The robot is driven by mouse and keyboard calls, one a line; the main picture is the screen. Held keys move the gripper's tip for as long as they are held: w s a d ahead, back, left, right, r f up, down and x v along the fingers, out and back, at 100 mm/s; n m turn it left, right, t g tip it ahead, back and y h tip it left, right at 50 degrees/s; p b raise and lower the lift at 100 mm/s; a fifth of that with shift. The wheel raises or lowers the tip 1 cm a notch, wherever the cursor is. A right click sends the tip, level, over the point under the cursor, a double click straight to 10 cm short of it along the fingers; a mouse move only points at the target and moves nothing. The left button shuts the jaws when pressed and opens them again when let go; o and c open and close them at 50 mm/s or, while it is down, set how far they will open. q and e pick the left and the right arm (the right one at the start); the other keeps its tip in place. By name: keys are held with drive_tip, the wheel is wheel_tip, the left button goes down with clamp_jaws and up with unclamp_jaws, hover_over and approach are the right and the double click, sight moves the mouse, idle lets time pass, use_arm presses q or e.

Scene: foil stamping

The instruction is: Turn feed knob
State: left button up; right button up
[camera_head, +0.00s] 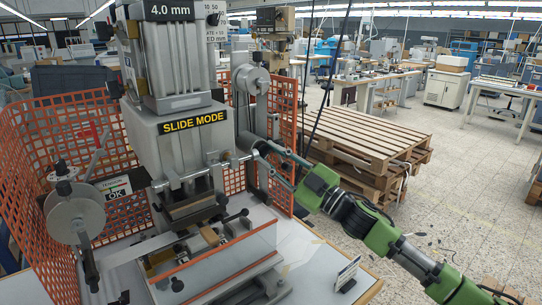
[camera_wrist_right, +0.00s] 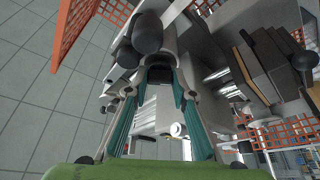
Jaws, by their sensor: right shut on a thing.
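The foil stamping machine (camera_head: 185,140), labelled "SLIDE MODE", stands upright in the left half of the head view. My right gripper (camera_head: 262,152) reaches in from the lower right to the machine's right side, below the upper reel (camera_head: 250,82). In the wrist view my right gripper (camera_wrist_right: 160,88) has its teal-padded fingers on either side of a small dark knob (camera_wrist_right: 159,74), and it is shut on it. The knob appears to be the feed knob. My left gripper is not in view.
Orange mesh guards (camera_head: 75,130) stand left of and behind the machine. A second reel (camera_head: 76,218) is at the left. A clear front shield (camera_head: 225,265) and a small sign (camera_head: 348,272) are on the white table. Stacked pallets (camera_head: 365,140) stand behind my right arm.

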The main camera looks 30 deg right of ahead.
drive_tip(key=shift+n+g+y, duration=0.6)
drive_tip(key=shift+n, duration=0.9)
drive_tip(key=shift+n, duration=0.3)
drive_tip(key=o, duration=0.8)
drive_tip(key=shift+o, duration=0.2)
drive_tip(key=v, duration=1.2)
